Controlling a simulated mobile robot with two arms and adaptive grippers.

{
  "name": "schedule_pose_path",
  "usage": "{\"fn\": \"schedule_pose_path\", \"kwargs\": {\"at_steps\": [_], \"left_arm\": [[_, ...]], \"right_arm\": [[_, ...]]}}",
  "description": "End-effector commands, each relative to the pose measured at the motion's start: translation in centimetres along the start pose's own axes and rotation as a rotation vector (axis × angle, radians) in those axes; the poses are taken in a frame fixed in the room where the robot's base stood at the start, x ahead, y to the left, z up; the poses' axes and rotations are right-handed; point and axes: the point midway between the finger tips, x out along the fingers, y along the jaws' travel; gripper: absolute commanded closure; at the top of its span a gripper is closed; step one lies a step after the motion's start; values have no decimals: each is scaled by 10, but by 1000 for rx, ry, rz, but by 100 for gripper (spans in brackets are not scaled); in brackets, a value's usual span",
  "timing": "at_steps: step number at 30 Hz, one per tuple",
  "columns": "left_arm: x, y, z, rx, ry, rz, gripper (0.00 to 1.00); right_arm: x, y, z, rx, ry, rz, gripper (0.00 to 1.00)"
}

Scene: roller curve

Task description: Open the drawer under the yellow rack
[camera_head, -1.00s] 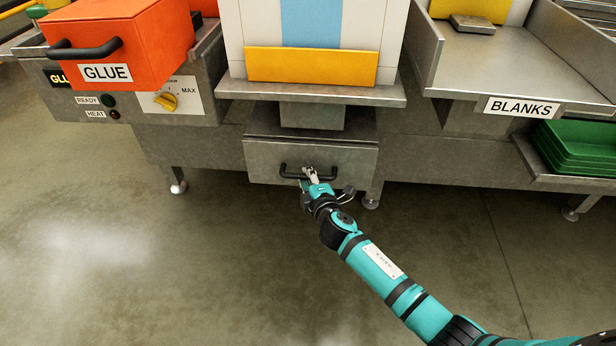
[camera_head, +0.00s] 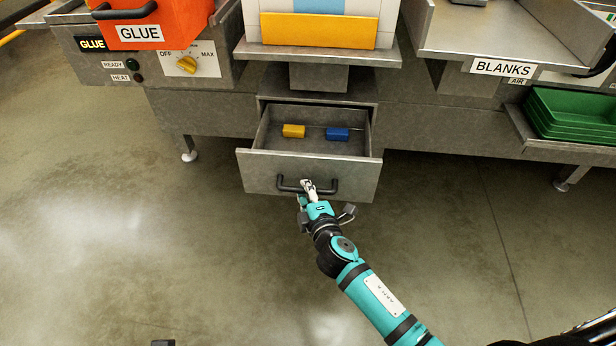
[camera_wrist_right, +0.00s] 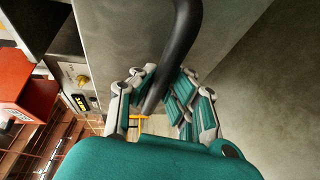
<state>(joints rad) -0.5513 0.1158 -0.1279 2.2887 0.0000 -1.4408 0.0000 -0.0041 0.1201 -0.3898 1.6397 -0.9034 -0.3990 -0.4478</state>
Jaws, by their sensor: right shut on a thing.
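The grey metal drawer (camera_head: 265,172) under the yellow rack (camera_head: 318,31) is pulled partly out. A yellow block (camera_head: 293,131) and a blue block (camera_head: 338,134) lie inside it. My right gripper (camera_head: 307,188) is shut on the black drawer handle (camera_head: 330,187) at the drawer's front. In the right wrist view, the handle (camera_wrist_right: 180,50) runs down between the fingers of my right gripper (camera_wrist_right: 158,100).
An orange glue box (camera_head: 165,20) and a panel with a yellow knob (camera_head: 187,64) are at the upper left. Green trays (camera_head: 570,115) sit on a shelf at the right. The floor (camera_head: 120,250) in front is clear.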

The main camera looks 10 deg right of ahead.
Motion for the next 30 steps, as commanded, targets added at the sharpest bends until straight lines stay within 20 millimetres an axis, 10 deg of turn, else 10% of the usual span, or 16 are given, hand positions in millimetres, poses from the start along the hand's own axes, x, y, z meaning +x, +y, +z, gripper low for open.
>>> {"fn": "schedule_pose_path", "kwargs": {"at_steps": [18, 25, 30], "left_arm": [[4, 0, 1, 0, -2, 0, 60], [4, 0, 1, 0, -2, 0, 60], [4, 0, 1, 0, -2, 0, 60]], "right_arm": [[-15, -2, -6, 4, -1, 2, 100], [-15, -3, -6, 3, -1, 1, 63], [-15, -3, -6, 2, 0, 1, 62]]}}
